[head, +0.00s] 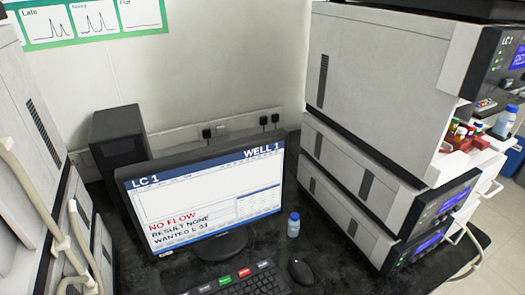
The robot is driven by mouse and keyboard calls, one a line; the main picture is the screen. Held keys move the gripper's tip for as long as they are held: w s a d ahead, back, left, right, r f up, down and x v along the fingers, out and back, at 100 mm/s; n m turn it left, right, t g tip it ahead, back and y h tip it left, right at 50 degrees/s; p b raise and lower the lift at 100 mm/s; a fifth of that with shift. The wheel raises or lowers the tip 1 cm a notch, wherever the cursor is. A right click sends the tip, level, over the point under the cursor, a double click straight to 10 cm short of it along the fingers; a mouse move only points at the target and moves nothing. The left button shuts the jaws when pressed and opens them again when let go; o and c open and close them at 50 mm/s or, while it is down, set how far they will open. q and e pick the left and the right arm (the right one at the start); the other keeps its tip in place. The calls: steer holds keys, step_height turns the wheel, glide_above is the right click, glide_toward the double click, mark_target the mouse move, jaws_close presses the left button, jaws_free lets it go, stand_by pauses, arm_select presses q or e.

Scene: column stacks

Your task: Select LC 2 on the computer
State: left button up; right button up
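The computer monitor (205,190) stands on the dark bench in the middle of the head view. Its header reads "LC 1" at left and "WELL 1" at right. Red text reads "NO FLOW", with "RESULT NONE" and a partly legible "WANTED" line below it. A black keyboard (243,284) with a few coloured keys, among them green and red, lies in front, cut off by the bottom edge. A black mouse (301,271) lies to its right. Neither of my grippers shows in the view.
A stack of grey instruments (375,60) labelled "LC 1" stands at right, and another stack (30,150) with pale tubes stands at left. A small capped bottle (293,225) stands right of the monitor. A dark box (118,137) stands behind it. Vials in a red rack (459,137) sit far right.

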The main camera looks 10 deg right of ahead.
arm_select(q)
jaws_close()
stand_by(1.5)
